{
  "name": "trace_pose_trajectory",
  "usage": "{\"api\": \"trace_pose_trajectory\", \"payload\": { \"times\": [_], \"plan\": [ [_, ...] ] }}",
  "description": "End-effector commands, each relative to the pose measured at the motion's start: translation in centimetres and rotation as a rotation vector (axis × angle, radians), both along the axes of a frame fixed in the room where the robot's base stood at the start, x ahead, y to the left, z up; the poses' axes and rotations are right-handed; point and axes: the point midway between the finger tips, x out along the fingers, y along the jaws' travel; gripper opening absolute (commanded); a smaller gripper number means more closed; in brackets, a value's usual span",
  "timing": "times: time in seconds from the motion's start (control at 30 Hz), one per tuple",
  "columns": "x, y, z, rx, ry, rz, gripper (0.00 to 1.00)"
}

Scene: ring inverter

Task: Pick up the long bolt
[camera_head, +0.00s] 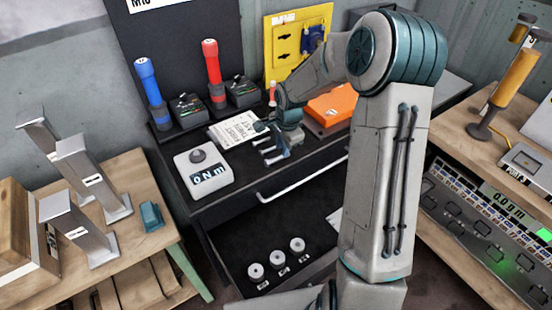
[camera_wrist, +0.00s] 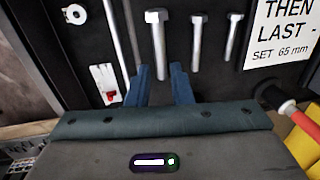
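Three silver hex-head bolts lie side by side on the black surface in the wrist view. The long bolt (camera_wrist: 158,50) is the leftmost and largest. The middle bolt (camera_wrist: 197,42) and the short bolt (camera_wrist: 231,36) lie to its right. My gripper (camera_wrist: 161,78) is open, its two blue fingers apart. The shaft end of the long bolt shows between the fingertips; I cannot tell whether they touch it. In the head view my gripper (camera_head: 282,150) is over the black bench top beside the bolts and partly hides them.
An orange box (camera_head: 332,105) is to the right. Below, an open drawer (camera_head: 235,240) holds several round metal parts.

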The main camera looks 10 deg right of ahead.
Motion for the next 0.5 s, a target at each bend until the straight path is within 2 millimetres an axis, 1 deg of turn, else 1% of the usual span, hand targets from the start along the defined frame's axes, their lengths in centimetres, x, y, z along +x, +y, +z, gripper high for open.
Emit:
{"api": "trace_pose_trajectory", "payload": {
  "times": [0.2,0.3,0.5],
  "plan": [
    [0.5,-0.2,-2.7,0.001,0.003,0.001,0.20],
    [0.7,-0.2,-3.5,0.000,0.002,-0.001,0.20],
    [0.7,-0.2,-3.8,0.000,0.000,0.000,0.20]
  ]
}}
